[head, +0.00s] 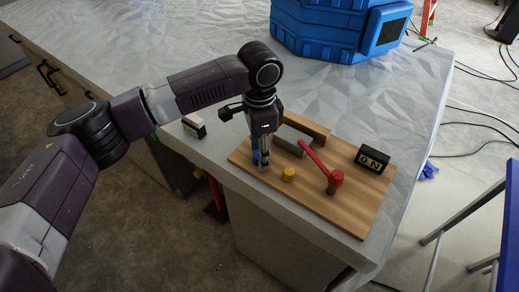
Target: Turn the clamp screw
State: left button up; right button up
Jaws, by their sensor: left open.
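A wooden board (344,213) lies on the grey worktop near its front corner. My left gripper (264,166) points down over the board's left side, left of the yellow knob. It is open. A blue part (255,157) shows just beside its fingers and is mostly hidden by them. I cannot tell whether they touch. Which part is the clamp screw is unclear.
A large blue case (320,30) stands at the back of the worktop (345,90). A blue and grey frame (490,225) stands at the right. The worktop behind the board is clear.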

pick_arm(q)
jog(key=c, duration=1.2)
jog(key=shift+o, duration=0.2)
jog(key=shift+r+p, duration=0.15)
jog(key=shift+p, duration=0.2)
jog(key=shift+m+p, duration=0.6)
jog(key=shift+m, duration=0.1)
jog(key=shift+d+r+m+p, duration=0.1)
jog(key=shift+m+p, duration=1)
jog(key=shift+m, duration=0.1)
jog(key=m+p, duration=0.1)
jog(key=m, duration=0.1)
jog(key=shift+w+m, duration=0.1)
jog(key=shift+m, duration=0.3)
jog(key=m+p, duration=0.1)
jog(key=m, duration=0.1)
jog(key=shift+m+p, duration=0.3)
jog(key=shift+m, duration=0.1)
jog(key=m, duration=0.2)
jog(key=shift+m+p, duration=0.3)
jog(key=shift+p, duration=0.05)
jog(key=m, duration=0.5)
jog(key=shift+w+m+p, duration=0.1)
jog(key=shift+m+p, duration=0.2)
pick_arm(e)
notch_tip(320, 180, up, 8)
jog(key=s, duration=0.1)
jog(key=shift+s, duration=0.25)
jog(key=shift+f, duration=0.1)
